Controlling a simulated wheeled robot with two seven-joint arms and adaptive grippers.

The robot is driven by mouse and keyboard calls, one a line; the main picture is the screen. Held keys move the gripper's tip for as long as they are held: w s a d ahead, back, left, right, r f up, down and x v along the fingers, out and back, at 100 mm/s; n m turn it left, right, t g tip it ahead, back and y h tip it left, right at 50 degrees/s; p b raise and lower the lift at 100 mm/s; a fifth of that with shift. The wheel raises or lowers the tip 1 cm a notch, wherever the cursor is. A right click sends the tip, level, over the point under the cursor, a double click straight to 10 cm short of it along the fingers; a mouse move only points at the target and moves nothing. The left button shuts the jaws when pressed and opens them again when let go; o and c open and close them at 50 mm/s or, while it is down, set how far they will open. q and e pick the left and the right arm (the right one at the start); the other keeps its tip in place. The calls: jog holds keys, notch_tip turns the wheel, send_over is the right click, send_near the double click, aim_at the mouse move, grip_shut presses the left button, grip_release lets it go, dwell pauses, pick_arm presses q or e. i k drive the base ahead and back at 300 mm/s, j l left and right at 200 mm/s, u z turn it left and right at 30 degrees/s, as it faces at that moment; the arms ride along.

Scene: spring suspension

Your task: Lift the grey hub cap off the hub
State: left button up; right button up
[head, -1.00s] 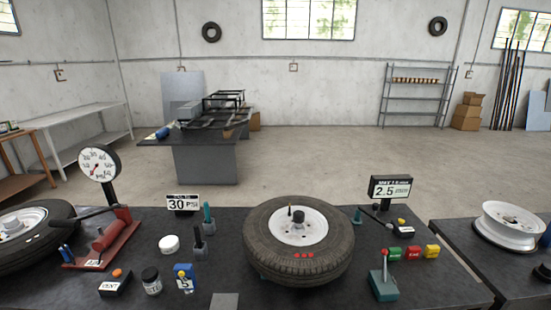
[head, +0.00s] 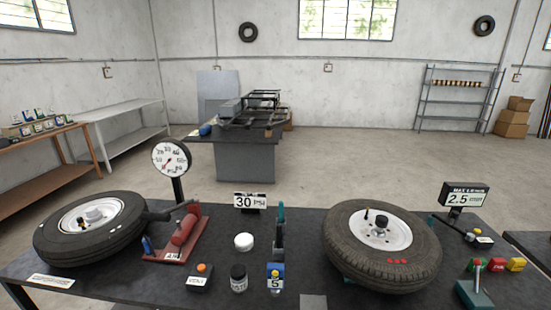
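A tyre (head: 130,240) on a white rim lies flat at the left of the dark workbench. A small pale grey piece, which looks like the hub cap (head: 94,214), sits at the middle of that rim. Where the cap ends and the hub begins is too small to tell. A second tyre (head: 345,255) lies at the right, with a white rim (head: 396,236) and a dark piece (head: 382,223) at its centre. Neither of my grippers is in view.
A round gauge (head: 171,158) stands behind the left tyre, close to a red pump (head: 185,228). A white round tub (head: 243,242), a dark jar (head: 238,278) and a "30 PSI" sign (head: 250,201) stand between the tyres. A teal lever box (head: 474,293) is at the right.

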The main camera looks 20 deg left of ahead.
aim_at(93, 215)
jog(key=k+j+u, duration=0.2)
jog(key=j, duration=1)
jog(key=j+u, duration=0.2)
jog(key=j, duration=1.35)
jog(key=i+j+u, duration=0.1)
jog(key=j, duration=0.3)
jog(key=i+j, duration=0.1)
jog(key=j, duration=0.3)
jog(key=i+j, duration=0.1)
jog(key=j, duration=0.2)
jog(key=i+j, duration=0.1)
jog(key=j, duration=0.2)
jog(key=i+j, duration=0.1)
jog(key=j, duration=0.2)
jog(key=j+u, duration=0.05)
